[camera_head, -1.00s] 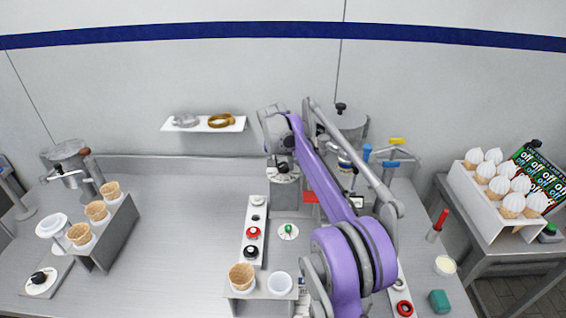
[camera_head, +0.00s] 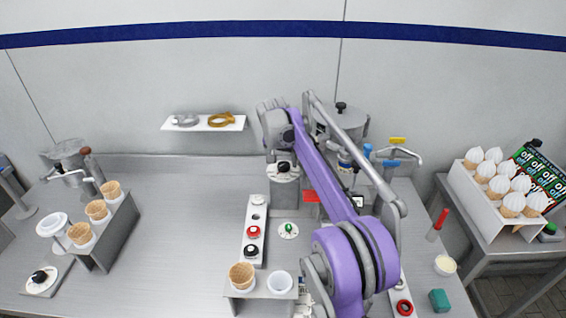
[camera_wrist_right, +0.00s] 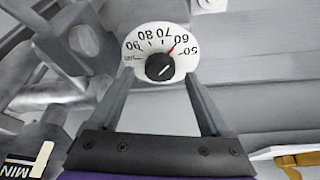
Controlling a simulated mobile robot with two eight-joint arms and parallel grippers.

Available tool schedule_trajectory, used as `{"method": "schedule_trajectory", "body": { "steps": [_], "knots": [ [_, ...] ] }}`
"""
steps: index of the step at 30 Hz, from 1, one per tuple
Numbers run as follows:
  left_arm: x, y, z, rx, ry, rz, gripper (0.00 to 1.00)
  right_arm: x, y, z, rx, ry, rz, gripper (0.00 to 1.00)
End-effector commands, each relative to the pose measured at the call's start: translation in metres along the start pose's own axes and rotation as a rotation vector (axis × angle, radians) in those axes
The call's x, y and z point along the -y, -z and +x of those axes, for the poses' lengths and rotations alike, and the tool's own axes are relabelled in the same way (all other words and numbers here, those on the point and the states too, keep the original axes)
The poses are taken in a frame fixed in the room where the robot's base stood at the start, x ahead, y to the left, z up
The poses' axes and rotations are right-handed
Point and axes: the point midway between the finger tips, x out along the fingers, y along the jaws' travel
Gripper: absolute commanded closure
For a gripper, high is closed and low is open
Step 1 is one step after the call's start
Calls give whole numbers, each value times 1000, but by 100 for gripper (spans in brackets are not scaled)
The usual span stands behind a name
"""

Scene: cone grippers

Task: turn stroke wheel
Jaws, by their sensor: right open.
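A round white dial (camera_wrist_right: 161,50) with numbers from 50 to 90 carries a black knob (camera_wrist_right: 160,67) in the right wrist view. The numbers appear upside down, and a red mark sits near 60. In the head view the dial (camera_head: 284,178) with its black knob (camera_head: 284,166) sits on top of a grey block. My right gripper (camera_wrist_right: 159,78) is open, its two fingers on either side of the knob with gaps visible. I cannot tell how deep the fingertips reach. In the head view, the wrist hides most of the gripper. My left gripper is not in view.
A white strip with red and black knobs (camera_head: 253,232) and a small green-knob dial (camera_head: 288,230) lie in front. A cone holder (camera_head: 243,292) stands nearer. A metal tank (camera_head: 350,125) is behind my right arm.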

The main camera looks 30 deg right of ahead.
Motion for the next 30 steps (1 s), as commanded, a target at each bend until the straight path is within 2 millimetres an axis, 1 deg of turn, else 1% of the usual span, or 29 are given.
{"method": "schedule_trajectory", "body": {
  "steps": [1,6,9,13,18,30],
  "knots": [
    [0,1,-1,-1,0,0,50,0,0,-12,0,1,-1,19],
    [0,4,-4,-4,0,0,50,0,0,-48,-1,1,-1,19],
    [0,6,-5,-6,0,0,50,0,0,-66,-1,1,-1,19],
    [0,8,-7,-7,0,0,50,0,1,-83,-1,1,0,19],
    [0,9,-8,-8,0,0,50,0,0,-91,-1,0,0,19],
    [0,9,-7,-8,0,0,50,0,0,-91,0,0,0,19]
  ]
}}
